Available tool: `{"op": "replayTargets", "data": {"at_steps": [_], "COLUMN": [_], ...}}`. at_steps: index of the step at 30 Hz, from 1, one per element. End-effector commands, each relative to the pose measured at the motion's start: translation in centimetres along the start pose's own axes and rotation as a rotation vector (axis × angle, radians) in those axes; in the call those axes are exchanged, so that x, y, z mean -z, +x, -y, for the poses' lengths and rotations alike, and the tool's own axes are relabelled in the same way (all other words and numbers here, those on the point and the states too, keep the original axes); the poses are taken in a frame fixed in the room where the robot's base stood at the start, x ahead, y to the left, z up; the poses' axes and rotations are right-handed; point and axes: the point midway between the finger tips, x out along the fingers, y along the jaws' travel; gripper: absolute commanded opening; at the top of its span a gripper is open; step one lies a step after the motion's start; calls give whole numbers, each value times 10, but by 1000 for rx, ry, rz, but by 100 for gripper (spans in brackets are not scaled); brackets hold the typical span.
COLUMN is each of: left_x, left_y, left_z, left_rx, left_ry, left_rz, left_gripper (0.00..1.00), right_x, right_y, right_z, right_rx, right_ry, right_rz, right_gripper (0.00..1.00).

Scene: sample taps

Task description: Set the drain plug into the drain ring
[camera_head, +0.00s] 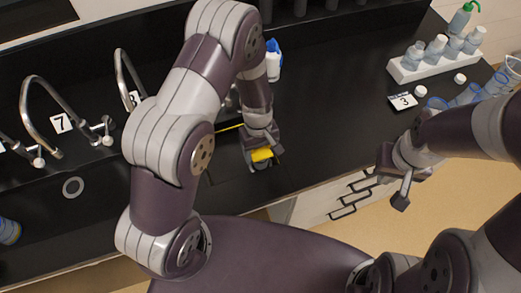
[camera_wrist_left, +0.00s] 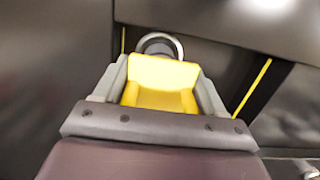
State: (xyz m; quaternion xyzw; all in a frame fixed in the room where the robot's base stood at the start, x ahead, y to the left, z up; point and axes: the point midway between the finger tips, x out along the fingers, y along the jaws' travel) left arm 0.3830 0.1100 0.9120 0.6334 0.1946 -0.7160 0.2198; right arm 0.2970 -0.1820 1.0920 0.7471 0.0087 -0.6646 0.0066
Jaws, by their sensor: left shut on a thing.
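My left gripper (camera_head: 262,153) is shut on a yellow piece (camera_head: 262,156), which I take to be the drain plug. It is low over the dark counter, by a thin yellow line. In the left wrist view the yellow piece (camera_wrist_left: 160,82) sits between the two grey fingers. A grey drain ring (camera_wrist_left: 160,46) with a dark middle shows just beyond it, partly hidden by it. I cannot tell whether they touch. Another drain ring (camera_head: 73,187) lies in the dark basin at the left. My right gripper (camera_head: 400,180) hangs at the counter's front edge; its jaw opening is unclear.
A blue and white bottle (camera_head: 273,62) stands behind my left gripper. The counter between is clear.

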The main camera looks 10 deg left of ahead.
Motion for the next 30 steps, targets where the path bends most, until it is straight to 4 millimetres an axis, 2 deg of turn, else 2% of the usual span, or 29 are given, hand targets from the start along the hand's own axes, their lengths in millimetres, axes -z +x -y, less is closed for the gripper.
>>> {"op": "replayTargets", "data": {"at_steps": [14, 15, 16, 26, 28, 30], "left_x": [1, 1, 1, 1, 1, 2], "left_y": [11, 11, 10, 8, 1, -8], "left_z": [0, 0, 0, -1, -1, -2], "left_rx": [0, 0, 0, -1, -2, -6], "left_ry": [0, 0, 0, 0, 1, 1], "left_rz": [0, 0, 0, -1, -2, -5], "left_gripper": [24, 74, 81, 81, 81, 81], "right_x": [-1, -1, 0, 0, 0, 0], "right_y": [4, 4, 4, 3, -3, 1], "right_z": [0, 0, 0, 0, 0, 0], "right_rx": [0, 0, 0, 0, 0, 0], "right_ry": [0, 0, 0, 0, 0, 0], "right_rz": [0, 0, 0, 0, 0, -1], "right_gripper": [0, 0, 0, 0, 0, 0]}}
